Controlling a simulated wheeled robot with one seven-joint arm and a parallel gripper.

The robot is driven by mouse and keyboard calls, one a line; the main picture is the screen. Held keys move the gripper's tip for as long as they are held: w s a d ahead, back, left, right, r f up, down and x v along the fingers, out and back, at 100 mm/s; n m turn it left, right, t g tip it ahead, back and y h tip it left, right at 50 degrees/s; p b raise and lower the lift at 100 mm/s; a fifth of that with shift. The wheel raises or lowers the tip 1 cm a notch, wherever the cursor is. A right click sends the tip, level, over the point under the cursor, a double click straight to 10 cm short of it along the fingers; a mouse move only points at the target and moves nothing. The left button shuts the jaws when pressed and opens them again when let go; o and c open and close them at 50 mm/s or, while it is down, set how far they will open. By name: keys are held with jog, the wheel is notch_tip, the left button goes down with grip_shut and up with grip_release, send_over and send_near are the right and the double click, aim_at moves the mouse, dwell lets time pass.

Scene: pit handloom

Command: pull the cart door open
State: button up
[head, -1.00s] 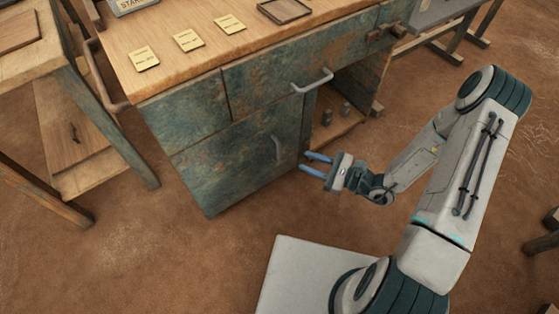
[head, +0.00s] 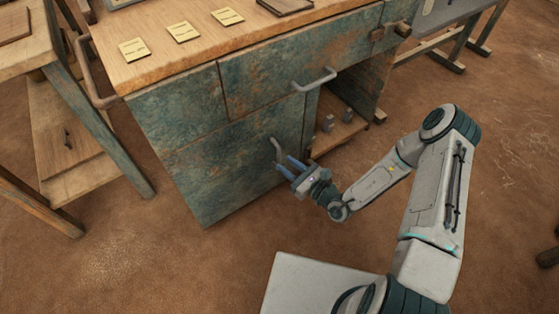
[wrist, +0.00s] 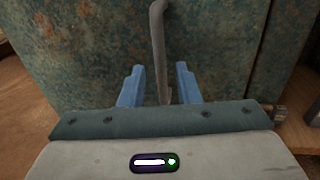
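The cart door (head: 235,168) is a worn teal panel low on the front of the wooden-topped cart. It looks closed, flush with the front. Its grey vertical handle (head: 277,150) is near the door's right edge. My gripper (head: 285,167) is at the lower part of the handle, with its blue fingers apart. In the wrist view, the handle (wrist: 159,45) comes down between the open fingers (wrist: 160,88), one on each side. I cannot tell whether a finger touches it.
A drawer handle (head: 314,80) juts out above the door. An open shelf (head: 338,135) with small grey weights is right of the door. A wooden table (head: 62,75) stands close on the left. The floor before the door is clear.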

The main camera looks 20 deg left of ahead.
aim_at(280, 160)
jog(key=shift+b+x, duration=0.45)
jog(key=shift+x, duration=1.8)
jog(key=shift+c, duration=0.3)
grip_shut()
